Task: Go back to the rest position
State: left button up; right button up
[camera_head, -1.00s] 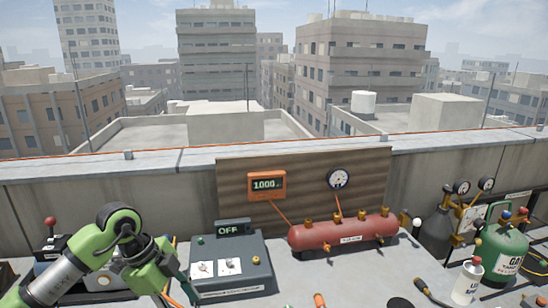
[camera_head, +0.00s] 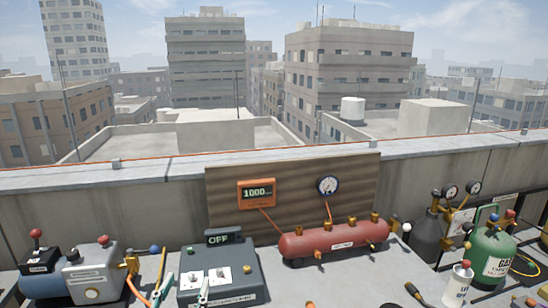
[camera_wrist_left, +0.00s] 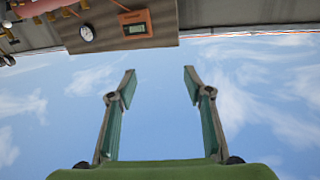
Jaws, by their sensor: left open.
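My left gripper (camera_head: 184,290) shows only as two teal fingertips at the bottom edge of the head view, in front of the grey control box (camera_head: 222,273) with the OFF display. In the left wrist view the left gripper (camera_wrist_left: 158,78) is open and empty, its two teal fingers wide apart against the sky. The rest of the left arm is out of the head view. My right gripper is in neither view.
The red tank (camera_head: 333,241) stands on the bench before a board with an orange display (camera_head: 257,193) reading 1000 and a gauge (camera_head: 328,186). A grey pump (camera_head: 95,274) stands left; a green cylinder (camera_head: 490,258) and white bottle (camera_head: 458,284) stand right.

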pick_arm(q)
jog(key=s+a+f+n+g+y, duration=0.1)
jog(key=s+a+f+g, duration=0.1)
jog(key=s+f+g, duration=0.35)
jog(key=s+a+f+g+y, duration=0.1)
jog(key=s+a+f+g, duration=0.1)
jog(key=s+f, duration=0.65)
jog(key=s+d+f+m+g+h, duration=0.1)
jog(key=s+d+f+g, duration=0.1)
jog(key=s+f+g, duration=0.75)
jog(key=s+f+t, duration=0.1)
jog(key=s+f, duration=0.2)
jog(key=f, duration=1.1)
jog(key=s+f, duration=0.4)
jog(key=f, duration=1.1)
jog(key=s+a+f+m+g, duration=0.1)
jog(key=s+a+f, duration=0.1)
jog(key=s+f, duration=1.2)
jog(key=shift+s+a+f, duration=0.25)
jog(key=shift+s+a, duration=0.1)
jog(key=shift+s, duration=0.9)
